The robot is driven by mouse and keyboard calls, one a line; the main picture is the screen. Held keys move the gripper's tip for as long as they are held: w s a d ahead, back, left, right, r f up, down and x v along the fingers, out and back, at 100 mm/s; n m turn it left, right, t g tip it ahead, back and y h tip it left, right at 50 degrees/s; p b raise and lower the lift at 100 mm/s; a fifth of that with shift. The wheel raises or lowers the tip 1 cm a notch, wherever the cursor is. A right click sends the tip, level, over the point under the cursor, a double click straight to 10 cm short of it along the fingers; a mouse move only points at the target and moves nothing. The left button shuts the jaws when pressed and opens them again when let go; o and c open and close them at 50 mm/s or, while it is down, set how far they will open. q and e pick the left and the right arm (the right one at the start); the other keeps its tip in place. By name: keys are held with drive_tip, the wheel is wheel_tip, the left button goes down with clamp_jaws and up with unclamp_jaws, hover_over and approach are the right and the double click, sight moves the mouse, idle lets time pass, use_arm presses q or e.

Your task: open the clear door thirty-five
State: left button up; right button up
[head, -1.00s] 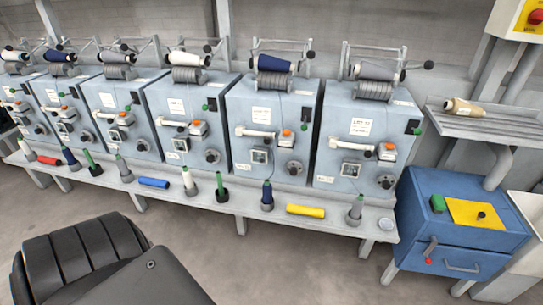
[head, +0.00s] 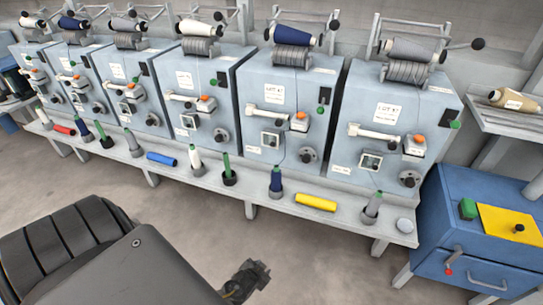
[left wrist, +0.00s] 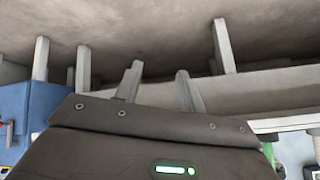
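A row of pale blue spinning units stands behind a grey bench. Each of the nearer units has a small square clear window in a light frame. One is on the rightmost unit (head: 371,161), one on the unit to its left (head: 270,140), and one on the third from the right (head: 187,121). Small labels sit beside these windows, but I cannot read which is thirty-five. The windows look shut. Part of a dark gripper (head: 246,280), apparently my left, shows low in the head view, away from the units. Its fingers are unclear. My right gripper is out of view.
The bench (head: 345,218) carries bobbins, a blue tube (head: 161,159) and a yellow tube (head: 316,202) along its front edge. A blue cabinet (head: 460,240) stands at the right. A shelf (head: 500,122) holds a tan cone. The floor before the bench is clear.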

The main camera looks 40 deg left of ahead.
use_arm(q)
drive_tip(key=w+a+r+t+y+b, duration=0.1)
drive_tip(key=w+a+r+t, duration=0.15)
drive_tip(key=w+r, duration=0.55)
drive_tip(key=n+t+y+b, duration=0.4)
drive_tip(key=n+t+y, duration=0.1)
drive_tip(key=y, duration=0.1)
approach(272, 146)
drive_tip(key=b+x, duration=0.1)
drive_tip(key=x, duration=0.7)
drive_tip(key=shift+w+a+f, duration=0.1)
drive_tip(key=shift+w+a, duration=0.05)
drive_tip(key=shift+w, duration=0.05)
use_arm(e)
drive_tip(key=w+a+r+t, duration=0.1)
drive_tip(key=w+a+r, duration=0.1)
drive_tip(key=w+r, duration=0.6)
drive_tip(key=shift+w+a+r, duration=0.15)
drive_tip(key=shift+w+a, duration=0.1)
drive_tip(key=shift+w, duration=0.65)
use_arm(q)
drive_tip(key=shift+c, duration=0.4)
clamp_jaws()
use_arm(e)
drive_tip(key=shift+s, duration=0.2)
